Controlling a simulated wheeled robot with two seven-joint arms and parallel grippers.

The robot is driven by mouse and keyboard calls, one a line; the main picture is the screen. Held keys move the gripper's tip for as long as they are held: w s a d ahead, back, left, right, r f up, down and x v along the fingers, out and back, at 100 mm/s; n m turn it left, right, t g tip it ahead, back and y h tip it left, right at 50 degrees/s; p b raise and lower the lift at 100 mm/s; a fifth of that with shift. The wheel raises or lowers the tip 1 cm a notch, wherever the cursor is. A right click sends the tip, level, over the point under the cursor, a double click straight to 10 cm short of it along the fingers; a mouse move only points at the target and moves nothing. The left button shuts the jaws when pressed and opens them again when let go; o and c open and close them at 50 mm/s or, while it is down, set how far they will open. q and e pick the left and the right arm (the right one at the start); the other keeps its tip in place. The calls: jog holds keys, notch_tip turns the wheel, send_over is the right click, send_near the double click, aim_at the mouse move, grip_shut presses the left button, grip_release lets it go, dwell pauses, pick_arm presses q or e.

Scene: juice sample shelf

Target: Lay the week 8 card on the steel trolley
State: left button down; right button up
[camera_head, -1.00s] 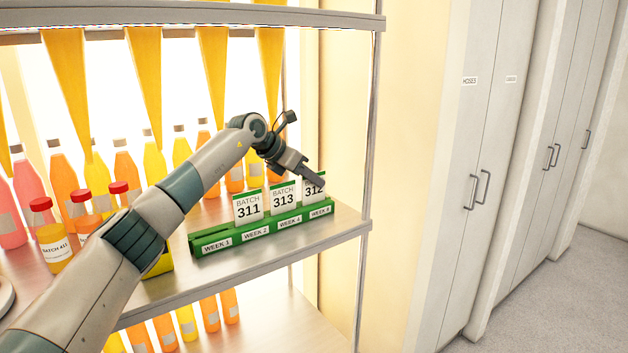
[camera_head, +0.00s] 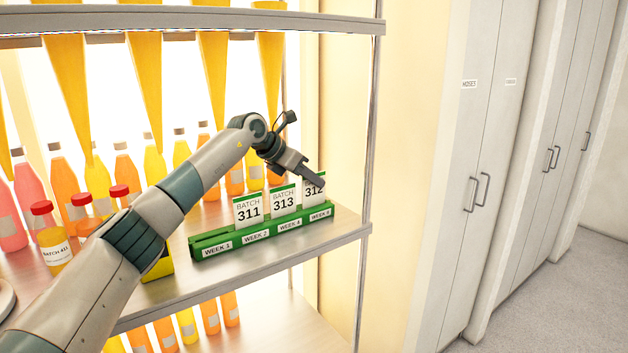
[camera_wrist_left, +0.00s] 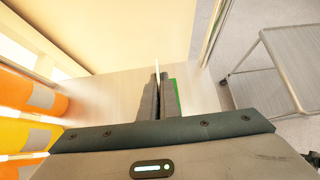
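The week 8 card, marked 312 (camera_head: 313,190), stands upright at the right end of the green rack (camera_head: 208,241), above the WEEK 8 label. My left gripper (camera_head: 311,178) is at the top of this card and covers part of it. In the left wrist view my left fingers (camera_wrist_left: 157,98) are close together on both sides of the thin card (camera_wrist_left: 156,62), seen edge-on. The steel trolley (camera_wrist_left: 262,75) shows at the right of the left wrist view; it is not in the head view. My right gripper is not in view.
Cards 311 (camera_head: 248,209) and 313 (camera_head: 283,200) stand in the same rack, left of card 312. Several juice bottles (camera_head: 125,175) fill the shelf (camera_head: 245,268) behind and left. A shelf post (camera_head: 368,120) stands right of the rack. Closed cabinets (camera_head: 480,130) line the right.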

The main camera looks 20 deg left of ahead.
pick_arm(q)
jog(key=shift+r, duration=0.1)
jog(key=shift+r+p, duration=1.15)
jog(key=shift+r, duration=0.6)
jog(key=shift+f, duration=0.1)
